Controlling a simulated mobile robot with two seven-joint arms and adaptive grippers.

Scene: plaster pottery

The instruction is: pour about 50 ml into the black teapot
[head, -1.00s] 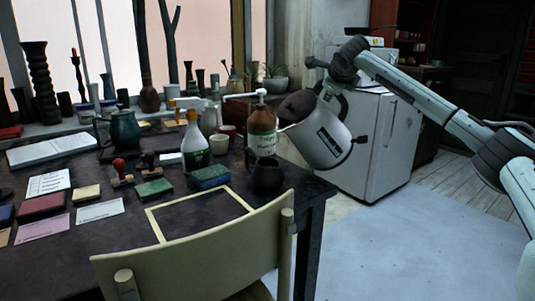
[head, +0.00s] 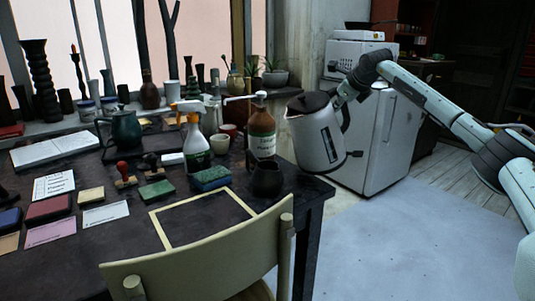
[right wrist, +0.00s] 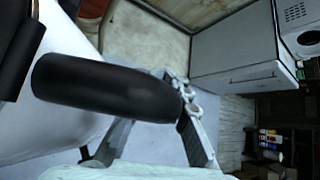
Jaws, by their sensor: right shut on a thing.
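A white kettle (head: 318,140) with a black lid and black handle hangs in the air just past the right end of the table, slightly tilted, spout side left. My right gripper (head: 343,95) is shut on its handle side. In the right wrist view the black handle (right wrist: 105,88) fills the left, in front of the pale kettle body. A small black pot (head: 267,179) stands upright near the table's right corner, below and left of the kettle. Its inside cannot be seen. A dark teal teapot (head: 125,129) stands further left. No stream of liquid shows. My left gripper is out of view.
A brown pump bottle (head: 262,138) stands behind the black pot, close to the kettle's left. A spray bottle (head: 195,147) and a sponge (head: 211,178) are further left. A chair (head: 210,250) stands in front. The floor right of the table is clear.

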